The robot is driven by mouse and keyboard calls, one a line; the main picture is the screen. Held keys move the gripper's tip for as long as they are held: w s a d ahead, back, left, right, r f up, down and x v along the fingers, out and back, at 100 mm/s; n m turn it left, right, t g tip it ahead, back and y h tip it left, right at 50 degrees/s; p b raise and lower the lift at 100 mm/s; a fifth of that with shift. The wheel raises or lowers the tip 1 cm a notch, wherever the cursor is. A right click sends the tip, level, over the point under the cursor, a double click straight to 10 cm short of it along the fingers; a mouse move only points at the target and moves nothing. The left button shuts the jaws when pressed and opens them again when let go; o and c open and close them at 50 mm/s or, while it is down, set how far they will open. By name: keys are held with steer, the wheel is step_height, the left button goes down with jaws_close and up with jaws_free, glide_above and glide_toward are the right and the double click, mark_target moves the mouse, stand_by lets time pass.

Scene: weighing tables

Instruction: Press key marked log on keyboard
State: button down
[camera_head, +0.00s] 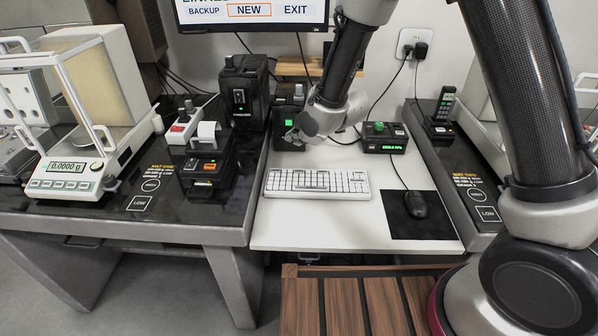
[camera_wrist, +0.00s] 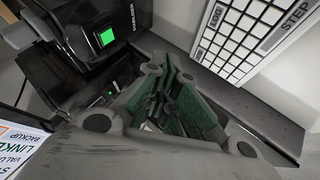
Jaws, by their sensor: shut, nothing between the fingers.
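The white keyboard (camera_head: 317,184) lies on the white middle table in the head view. It also shows at the upper right of the wrist view (camera_wrist: 245,42), tilted. A key marked LOG (camera_wrist: 216,17) is at its near-left end there, and a wide key marked STEP (camera_wrist: 296,15) is on the right. My gripper (camera_head: 291,136) is behind the keyboard's left end, in front of a black box, apart from the keys. In the wrist view my gripper (camera_wrist: 165,112) shows its green-padded fingers together, empty. The LOG marking is too small to read in the head view.
A black box with a green button (camera_wrist: 106,37) stands close to my gripper. A monitor (camera_head: 250,12) shows BACKUP, NEW and EXIT, with NEW outlined orange. A mouse (camera_head: 416,204) lies on a dark mat right of the keyboard. A balance (camera_head: 75,165) stands on the left.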

mark_target(297, 172)
steer(key=shift+f, duration=4.25)
steer(key=shift+f, duration=0.35)
steer(key=shift+f, duration=0.4)
steer(key=shift+r, duration=0.8)
steer(key=shift+r, duration=2.5)
